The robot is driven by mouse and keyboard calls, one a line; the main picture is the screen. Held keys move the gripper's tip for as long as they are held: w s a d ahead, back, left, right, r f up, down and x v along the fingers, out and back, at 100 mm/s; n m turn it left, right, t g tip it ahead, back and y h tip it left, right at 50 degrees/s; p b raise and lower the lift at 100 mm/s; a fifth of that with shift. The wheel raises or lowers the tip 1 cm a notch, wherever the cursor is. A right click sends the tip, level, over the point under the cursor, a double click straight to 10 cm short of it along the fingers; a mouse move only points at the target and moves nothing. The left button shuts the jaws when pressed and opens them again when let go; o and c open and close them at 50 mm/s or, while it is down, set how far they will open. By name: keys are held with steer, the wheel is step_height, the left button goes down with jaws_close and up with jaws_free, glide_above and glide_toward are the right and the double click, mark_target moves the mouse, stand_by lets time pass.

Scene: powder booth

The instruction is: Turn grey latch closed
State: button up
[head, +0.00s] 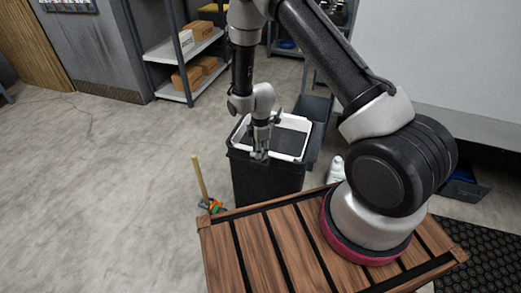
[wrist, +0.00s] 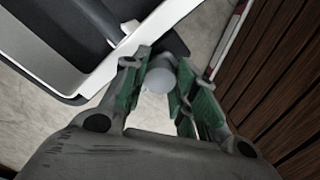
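A black bin (head: 267,181) with a white rim stands just beyond the wooden slatted top. My gripper (head: 260,156) points down at the near side of its rim. In the wrist view my gripper's green-padded fingers (wrist: 163,68) stand a little apart, one on each side of a small grey round piece (wrist: 158,80), which may be the latch. The piece fills most of the gap between the fingertips. I cannot tell whether the fingers press on it. The bin's white rim (wrist: 95,75) lies to the left. In the head view my gripper hides the latch area.
The wooden slatted top (head: 255,250) is in front, and its slats (wrist: 285,75) show close on the right in the wrist view. A wooden handle (head: 199,178) stands left of the bin. A white bottle (head: 336,170) is to its right. Shelves with boxes (head: 186,78) stand behind. Floor at left is clear.

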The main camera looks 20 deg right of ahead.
steer(key=shift+m, duration=0.5)
steer(key=m, duration=0.3)
steer(key=shift+m, duration=0.4)
steer(key=m, duration=0.4)
steer(key=shift+m, duration=0.3)
steer(key=m, duration=0.4)
steer(key=shift+m, duration=2.2)
steer(key=o, duration=0.8)
steer(key=shift+r, duration=0.1)
